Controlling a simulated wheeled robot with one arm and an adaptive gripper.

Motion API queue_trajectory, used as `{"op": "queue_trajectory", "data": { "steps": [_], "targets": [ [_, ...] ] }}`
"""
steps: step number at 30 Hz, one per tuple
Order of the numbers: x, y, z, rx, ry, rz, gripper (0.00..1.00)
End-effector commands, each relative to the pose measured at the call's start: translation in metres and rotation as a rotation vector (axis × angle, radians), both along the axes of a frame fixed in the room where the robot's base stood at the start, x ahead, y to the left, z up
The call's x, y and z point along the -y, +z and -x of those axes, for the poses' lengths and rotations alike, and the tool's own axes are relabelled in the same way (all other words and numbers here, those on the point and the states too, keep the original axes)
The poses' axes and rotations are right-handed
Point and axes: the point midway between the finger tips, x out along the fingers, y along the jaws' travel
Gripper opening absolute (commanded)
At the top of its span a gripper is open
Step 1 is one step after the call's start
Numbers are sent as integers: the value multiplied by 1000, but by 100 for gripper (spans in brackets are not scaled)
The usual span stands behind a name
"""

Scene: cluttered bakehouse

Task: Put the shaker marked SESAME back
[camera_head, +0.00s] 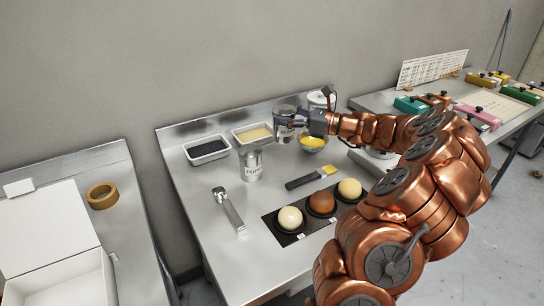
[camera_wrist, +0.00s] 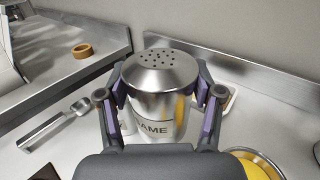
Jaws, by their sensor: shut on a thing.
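The silver shaker marked SESAME has a perforated domed top; its label reads "…AME" in the wrist view (camera_wrist: 160,100). It is upright between the two fingers of my gripper (camera_wrist: 160,98), which is shut on it. In the head view the shaker (camera_head: 283,122) is near the back of the steel bench, just right of the pale-filled tray (camera_head: 239,142). I cannot tell whether its base touches the bench. A second silver shaker (camera_head: 251,165), whose label looks like POPPY, stands upright on the bench, nearer and to the left.
A tray of dark seeds (camera_head: 193,160) stands at back left. A bowl with yellow contents (camera_head: 313,148) and a pale-topped container (camera_head: 321,100) are near my gripper. A brush (camera_head: 311,178), a metal scoop (camera_head: 230,209) and a dark board (camera_head: 268,219) with three buns lie in front.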

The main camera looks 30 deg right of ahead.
Motion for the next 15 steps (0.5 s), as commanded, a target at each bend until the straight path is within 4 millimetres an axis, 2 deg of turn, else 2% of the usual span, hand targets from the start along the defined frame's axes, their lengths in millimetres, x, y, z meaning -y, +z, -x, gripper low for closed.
{"op": "queue_trajectory", "data": {
  "steps": [4,12,15],
  "targets": [
    [1,-8,0,-1,-1,-2,23],
    [1,-50,1,-3,-3,-4,23],
    [1,-57,1,-1,-2,-2,23]
  ]
}}
